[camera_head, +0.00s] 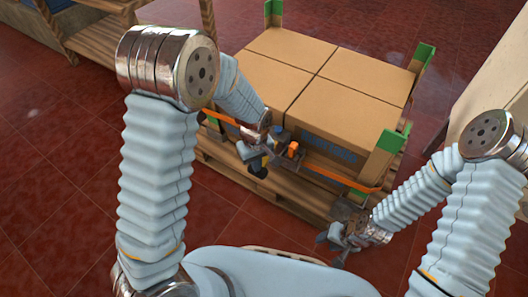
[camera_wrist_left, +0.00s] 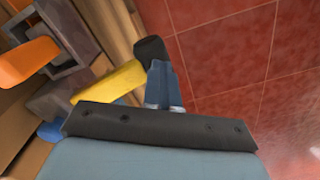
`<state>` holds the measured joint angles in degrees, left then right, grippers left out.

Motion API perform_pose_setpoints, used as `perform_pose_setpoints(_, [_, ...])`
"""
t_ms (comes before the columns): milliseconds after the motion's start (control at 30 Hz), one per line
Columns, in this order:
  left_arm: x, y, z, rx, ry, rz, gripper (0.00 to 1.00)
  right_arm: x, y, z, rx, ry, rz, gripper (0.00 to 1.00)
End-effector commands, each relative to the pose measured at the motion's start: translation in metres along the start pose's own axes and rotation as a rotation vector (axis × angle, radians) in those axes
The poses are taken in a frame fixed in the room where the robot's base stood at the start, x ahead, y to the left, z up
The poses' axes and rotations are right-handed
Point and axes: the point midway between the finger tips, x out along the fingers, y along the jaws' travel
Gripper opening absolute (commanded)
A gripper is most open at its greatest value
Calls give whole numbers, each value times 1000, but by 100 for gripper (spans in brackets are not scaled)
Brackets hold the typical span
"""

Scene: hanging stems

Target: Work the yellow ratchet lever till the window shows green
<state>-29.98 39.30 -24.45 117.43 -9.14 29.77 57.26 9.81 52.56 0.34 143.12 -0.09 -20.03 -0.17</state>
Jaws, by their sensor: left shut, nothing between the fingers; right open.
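The yellow ratchet lever (camera_wrist_left: 108,82) shows in the left wrist view with a black knob (camera_wrist_left: 150,47) at its end. In the head view only a small yellow part (camera_head: 265,160) shows beside my gripper. My left gripper (camera_wrist_left: 163,85) is shut and empty, its fingers beside the knob end; I cannot tell whether they touch it. It also shows in the head view (camera_head: 249,157). The grey ratchet body (camera_wrist_left: 75,55) sits at the pallet's side. I cannot make out the window or its colour. My right gripper (camera_head: 338,238) is open and empty, low at the pallet's right.
Cardboard boxes (camera_head: 335,65) stand on a wooden pallet (camera_head: 290,200) with green corner guards (camera_head: 391,141). An orange strap (camera_head: 335,176) runs around the load. An orange part (camera_wrist_left: 28,62) sits near the ratchet. The red tiled floor (camera_head: 50,170) in front is clear.

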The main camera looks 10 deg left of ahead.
Motion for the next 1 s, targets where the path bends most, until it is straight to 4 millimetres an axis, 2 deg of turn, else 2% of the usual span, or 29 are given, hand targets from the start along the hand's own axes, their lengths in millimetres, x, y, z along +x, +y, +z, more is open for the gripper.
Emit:
perform_pose_setpoints(33, [-9, -1, 0, 0, 1, 1, 0, -8, -3, 0, 0, 0, 0, 43])
perform_pose_setpoints(200, [-26, -6, 4, 1, -1, -1, 0, -22, -8, 0, 0, 0, 0, 43])
perform_pose_setpoints(500, [-25, -7, 4, 0, -1, -2, 0, -21, -8, 0, 0, 0, 0, 43])
perform_pose_setpoints(700, [-39, -8, 5, 0, -1, -2, 0, -33, -12, -1, 0, 0, 0, 43])
perform_pose_setpoints(1000, [-35, -8, 5, 0, -1, -2, 0, -30, -11, 0, 0, 0, 0, 43])
